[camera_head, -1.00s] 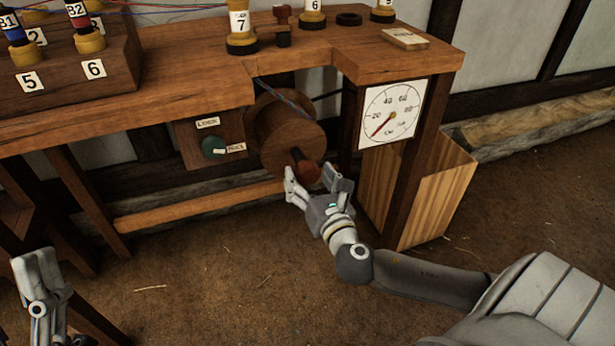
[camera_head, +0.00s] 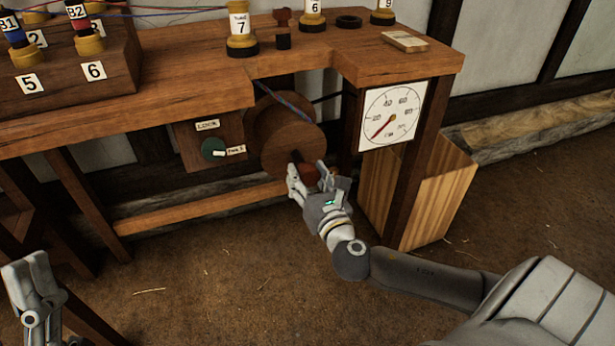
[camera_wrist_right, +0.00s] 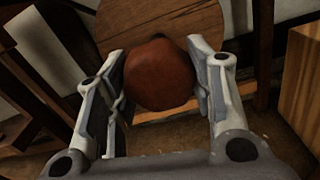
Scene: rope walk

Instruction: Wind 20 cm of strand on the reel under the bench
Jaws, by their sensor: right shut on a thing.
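The wooden reel (camera_head: 283,140) hangs under the bench (camera_head: 200,82), with a thin bluish strand (camera_head: 285,101) running down to it from the bench. A red-brown round crank knob (camera_head: 304,175) stands out from its front face. My right gripper (camera_head: 307,173) is shut on the knob; the right wrist view shows the knob (camera_wrist_right: 160,74) between both fingers and the reel face (camera_wrist_right: 165,18) behind it. The white dial (camera_head: 392,114) has its red needle at lower left, below the 20. My left gripper (camera_head: 32,282) is at lower left, away from the reel; its opening is unclear.
A bench leg (camera_head: 417,180) and an open wooden bin (camera_head: 440,190) stand to the right. Numbered bobbins (camera_head: 241,30) stand on the bench. The floor in front is clear.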

